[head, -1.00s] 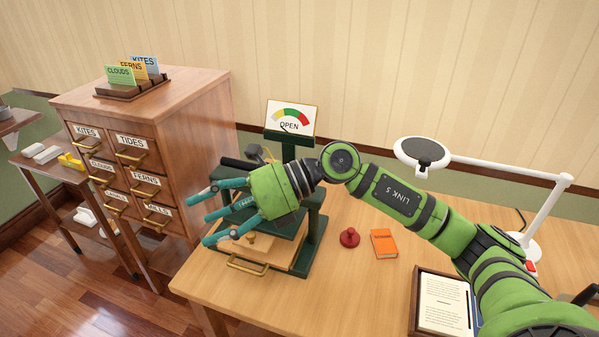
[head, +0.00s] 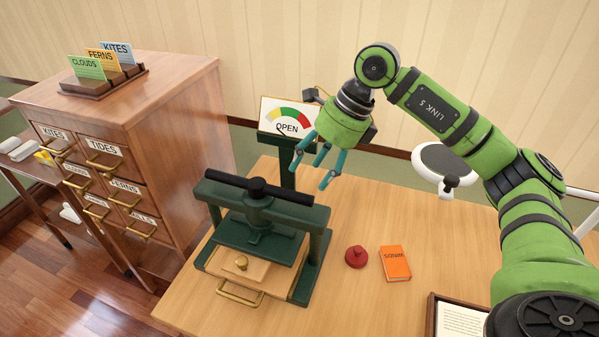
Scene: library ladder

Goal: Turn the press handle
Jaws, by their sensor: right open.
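The dark green press (head: 319,235) stands on the wooden table. Its black bar handle (head: 222,179) lies across the top of the frame, on the central screw. A gauge sign (head: 289,116) behind the press has its needle low and reads OPEN. A wooden board with a brass knob (head: 241,263) and a brass front pull sits under the plate. My right gripper (head: 322,172) is open and empty, with teal fingers pointing down, to the right of the handle and apart from it. My left gripper is not in view.
A red knobbed object (head: 356,257) and an orange book (head: 395,263) lie right of the press. A framed page (head: 458,318) is at the front right, and a white lamp (head: 446,160) stands behind my arm. A wooden drawer cabinet (head: 180,130) stands left of the table.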

